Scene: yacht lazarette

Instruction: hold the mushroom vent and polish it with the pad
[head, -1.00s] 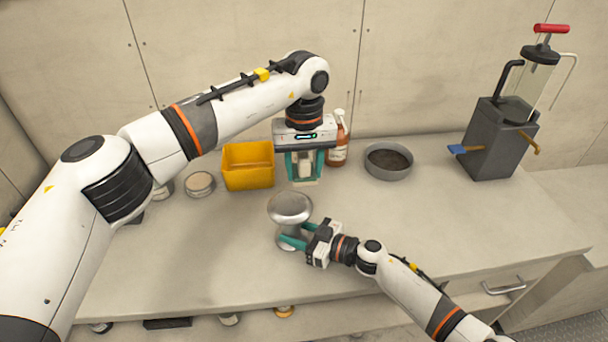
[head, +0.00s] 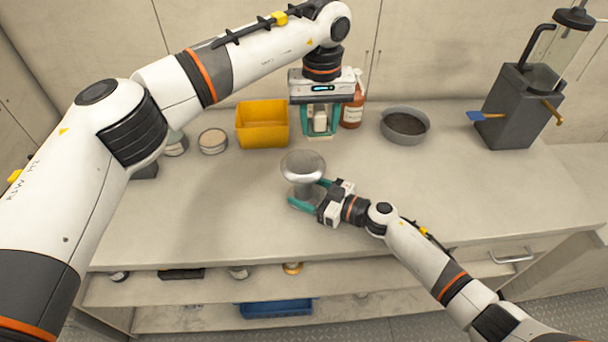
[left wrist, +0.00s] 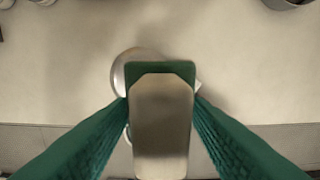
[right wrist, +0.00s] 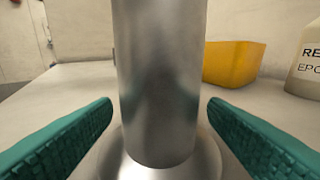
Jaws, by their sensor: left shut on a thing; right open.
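The mushroom vent (head: 303,167) is a shiny metal piece with a domed cap, standing upright on the counter. Its cylindrical stem (right wrist: 160,80) and flared foot fill the middle of the right wrist view. My right gripper (head: 309,194) is open, with one finger on each side of the stem and visible gaps between. My left gripper (head: 320,126) is shut on the pad (head: 320,120), a pale block with green behind it. It holds the pad pointing down, behind the vent in the head view. In the left wrist view the pad (left wrist: 160,125) hides part of the vent (left wrist: 128,72).
A yellow bin (head: 262,128), a labelled bottle (head: 352,112) and a grey round pan (head: 405,127) stand at the back. A dark pump device (head: 522,105) stands at right. The front counter is clear.

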